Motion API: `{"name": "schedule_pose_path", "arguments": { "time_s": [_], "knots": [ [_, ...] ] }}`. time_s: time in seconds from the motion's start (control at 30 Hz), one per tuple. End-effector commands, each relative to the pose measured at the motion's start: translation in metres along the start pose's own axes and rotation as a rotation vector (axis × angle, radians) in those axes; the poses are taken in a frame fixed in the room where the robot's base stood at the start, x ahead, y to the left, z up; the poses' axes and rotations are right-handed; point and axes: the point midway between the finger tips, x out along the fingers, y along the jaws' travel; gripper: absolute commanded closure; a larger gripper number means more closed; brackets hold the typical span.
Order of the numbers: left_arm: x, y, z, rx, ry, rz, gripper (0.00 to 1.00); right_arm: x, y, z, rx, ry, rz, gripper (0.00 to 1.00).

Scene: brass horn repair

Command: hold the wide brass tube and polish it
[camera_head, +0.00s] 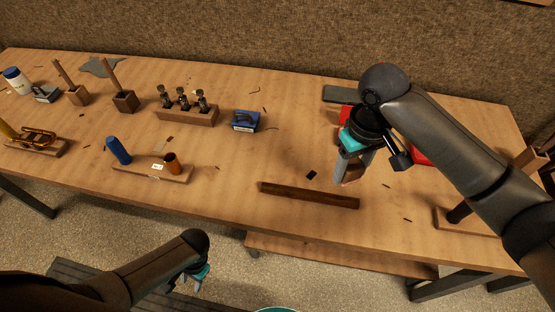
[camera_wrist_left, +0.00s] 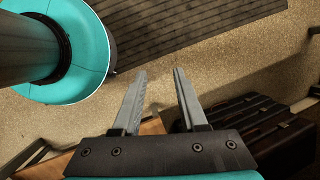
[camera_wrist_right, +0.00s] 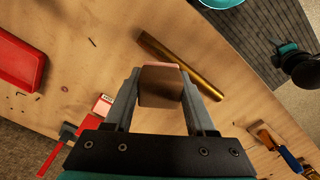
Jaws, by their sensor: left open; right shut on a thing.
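A long brass tube (camera_head: 308,195) lies on the table near its front edge, looking dark brown in the head view. It looks gold in the right wrist view (camera_wrist_right: 180,65). My right gripper (camera_head: 354,172) is shut on a small brown block (camera_wrist_right: 160,88) with a pinkish top edge. It holds the block above the table, just beyond the tube's right end in the head view. The block also shows in the head view (camera_head: 350,176). My left gripper (camera_head: 192,284) is open and empty, low in front of the table; its fingers (camera_wrist_left: 160,75) point over the floor.
A small stand (camera_head: 150,173) with a blue piece and a copper-coloured piece is left of the tube. Behind stand a rack (camera_head: 187,116) and a blue box (camera_head: 245,121). Red items (camera_wrist_right: 20,65) lie near my right arm. The table around the tube is mostly clear.

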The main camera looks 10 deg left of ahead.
Motion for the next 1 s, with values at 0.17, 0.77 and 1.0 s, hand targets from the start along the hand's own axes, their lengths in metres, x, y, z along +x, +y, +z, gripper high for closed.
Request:
{"name": "schedule_pose_path", "arguments": {
  "time_s": [0.17, 0.77, 1.0],
  "knots": [
    [-0.041, -0.025, 0.011, 0.035, -0.135, -0.063, 0.58, 0.000, 0.000, 0.000, 0.000, 0.000, 0.000, 0.89],
    [-0.199, -0.204, -0.019, -0.797, -0.199, 0.143, 0.58, 0.000, 0.000, 0.000, 0.000, 0.000, 0.000, 0.89],
    [-0.296, -0.246, -0.096, -0.550, 0.185, 0.311, 0.58, 0.000, 0.000, 0.000, 0.000, 0.000, 0.000, 0.89]
  ]
}}
